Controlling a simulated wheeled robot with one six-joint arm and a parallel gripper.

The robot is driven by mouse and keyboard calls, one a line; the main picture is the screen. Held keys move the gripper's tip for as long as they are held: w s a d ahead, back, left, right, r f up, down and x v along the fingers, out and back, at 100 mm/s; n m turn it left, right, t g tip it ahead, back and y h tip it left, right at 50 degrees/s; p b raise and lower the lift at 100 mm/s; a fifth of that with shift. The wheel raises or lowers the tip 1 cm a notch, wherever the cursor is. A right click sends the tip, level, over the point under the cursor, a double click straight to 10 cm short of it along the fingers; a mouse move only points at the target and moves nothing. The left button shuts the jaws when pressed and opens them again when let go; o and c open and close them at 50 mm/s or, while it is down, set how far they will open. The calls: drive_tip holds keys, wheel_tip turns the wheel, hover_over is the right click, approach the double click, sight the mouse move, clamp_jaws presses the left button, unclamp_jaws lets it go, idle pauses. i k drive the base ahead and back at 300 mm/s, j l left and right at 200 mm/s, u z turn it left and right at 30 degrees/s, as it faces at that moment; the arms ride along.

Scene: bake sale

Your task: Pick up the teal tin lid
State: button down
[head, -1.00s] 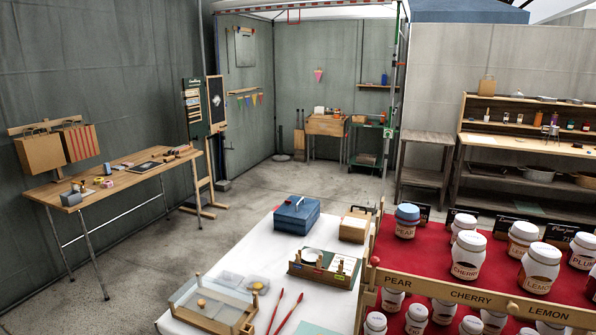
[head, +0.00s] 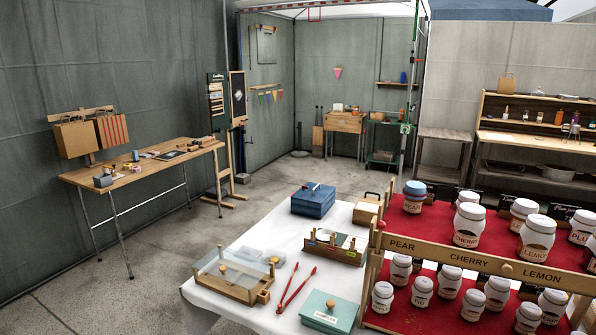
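The teal tin lid (head: 326,306) is at the front end of the white-covered table, in the lower middle of the head view. It lies flat on a low teal tin and has a round tan knob and a pale label, too small to read surely. It seems closed on the tin. The tin stands just left of the jar rack and right of the red tongs. My gripper is not in view.
Red tongs (head: 296,289) and a clear-topped wooden case (head: 236,278) lie left of the tin. A blue box (head: 313,201) and a wooden tray (head: 334,250) stand farther back. The red jar rack (head: 470,256) borders the right. Open floor (head: 160,258) lies left.

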sight(338, 314)
drive_tip(key=k+l, duration=0.25)
drive_tip(key=u, duration=0.15)
drive_tip(key=i+j+z, duration=0.4)
drive_tip(key=i+j, duration=0.6)
drive_tip(key=i, duration=0.1)
